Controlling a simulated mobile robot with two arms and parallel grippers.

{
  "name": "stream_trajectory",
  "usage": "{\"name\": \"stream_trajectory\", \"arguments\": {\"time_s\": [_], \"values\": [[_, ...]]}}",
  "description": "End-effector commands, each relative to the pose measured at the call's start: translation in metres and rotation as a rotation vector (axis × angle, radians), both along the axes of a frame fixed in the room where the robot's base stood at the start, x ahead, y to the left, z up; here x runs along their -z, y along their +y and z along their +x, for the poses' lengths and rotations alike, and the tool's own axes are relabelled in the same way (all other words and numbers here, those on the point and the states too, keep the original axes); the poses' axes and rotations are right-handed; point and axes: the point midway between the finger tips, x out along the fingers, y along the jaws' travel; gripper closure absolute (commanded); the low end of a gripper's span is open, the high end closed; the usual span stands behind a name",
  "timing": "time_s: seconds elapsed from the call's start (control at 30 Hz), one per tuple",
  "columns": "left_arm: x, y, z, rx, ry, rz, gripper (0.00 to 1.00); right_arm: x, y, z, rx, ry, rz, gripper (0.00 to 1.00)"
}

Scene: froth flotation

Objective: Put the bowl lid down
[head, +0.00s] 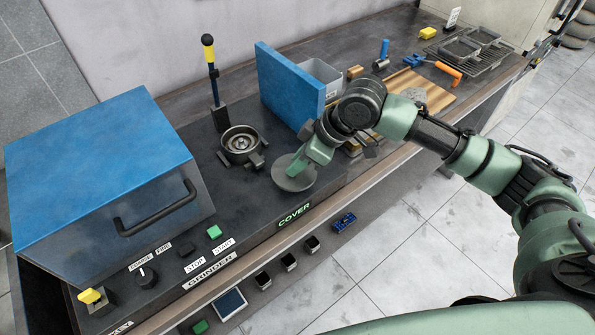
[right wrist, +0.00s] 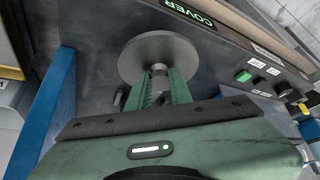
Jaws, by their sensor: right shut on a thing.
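The bowl lid (head: 296,181) is a flat grey disc just behind the green COVER label (head: 294,215), to the right of the grinder bowl. It also shows in the right wrist view (right wrist: 150,50), with a small knob at its middle. My right gripper (head: 300,166) is shut on the lid's knob, with its fingers (right wrist: 160,80) on either side of it. The lid lies at or very close to the dark bench top; I cannot tell whether it touches. The grinder bowl (head: 240,146) stands open, with a round part inside. My left gripper is not in view.
A blue panel (head: 290,85) stands upright behind the lid. A blue-topped box (head: 100,170) fills the left. Green START button (head: 214,231) and other controls line the front.

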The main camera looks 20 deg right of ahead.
Motion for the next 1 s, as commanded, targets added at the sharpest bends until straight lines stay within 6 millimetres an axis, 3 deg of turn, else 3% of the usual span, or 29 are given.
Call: {"name": "stream_trajectory", "arguments": {"time_s": [0.37,0.77,0.8,0.83,0.87,1.0], "values": [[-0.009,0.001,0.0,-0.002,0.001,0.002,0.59,0.043,0.0,0.0,0.001,0.0,0.001,1.0],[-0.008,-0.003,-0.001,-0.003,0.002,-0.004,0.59,0.049,0.0,0.0,0.0,-0.001,0.002,1.0],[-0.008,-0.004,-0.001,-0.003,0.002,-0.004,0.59,0.049,0.0,0.0,0.0,-0.001,0.001,0.71],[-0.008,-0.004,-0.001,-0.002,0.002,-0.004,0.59,0.049,0.0,0.0,0.0,-0.001,0.001,0.63],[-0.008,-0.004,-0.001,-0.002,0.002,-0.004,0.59,0.049,0.0,0.0,0.0,0.0,0.0,0.58],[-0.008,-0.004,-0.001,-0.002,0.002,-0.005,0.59,0.049,0.0,0.0,0.0,0.0,0.0,0.58]]}}
